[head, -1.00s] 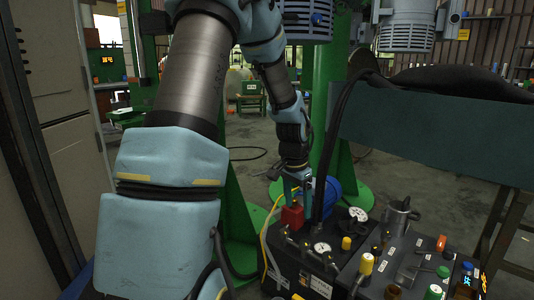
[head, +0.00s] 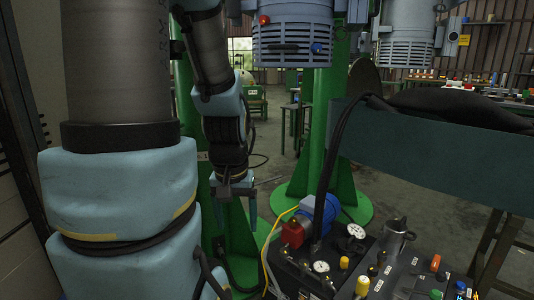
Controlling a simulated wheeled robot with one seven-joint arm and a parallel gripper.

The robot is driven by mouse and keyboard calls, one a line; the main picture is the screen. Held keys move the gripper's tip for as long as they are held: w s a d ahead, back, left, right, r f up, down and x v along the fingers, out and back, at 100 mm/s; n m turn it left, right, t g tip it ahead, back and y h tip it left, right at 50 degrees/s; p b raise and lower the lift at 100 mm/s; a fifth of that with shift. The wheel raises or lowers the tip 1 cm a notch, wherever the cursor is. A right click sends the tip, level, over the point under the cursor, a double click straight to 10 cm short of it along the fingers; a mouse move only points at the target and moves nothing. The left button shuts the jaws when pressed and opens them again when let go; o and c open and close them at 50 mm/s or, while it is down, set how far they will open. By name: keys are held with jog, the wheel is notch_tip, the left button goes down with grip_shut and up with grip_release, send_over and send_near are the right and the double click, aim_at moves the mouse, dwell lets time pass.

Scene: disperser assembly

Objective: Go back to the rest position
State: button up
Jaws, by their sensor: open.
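My gripper (head: 236,212) hangs from my arm left of the picture's middle in the head view. Its two fingers point down, apart, with nothing between them. It is to the left of a red block (head: 292,234) on the black control unit and does not touch it. My large blue and grey arm links fill the left side of the view.
The black control unit with gauges (head: 321,267) stands at the lower middle, with a blue motor (head: 322,209) behind it. A yellow cable (head: 268,245) runs down its left side. Green columns (head: 318,140) stand behind.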

notch_tip(320, 180, up, 16)
jog(key=p, duration=1.3)
jog(key=shift+p, duration=0.4)
jog(key=shift+c, duration=0.4)
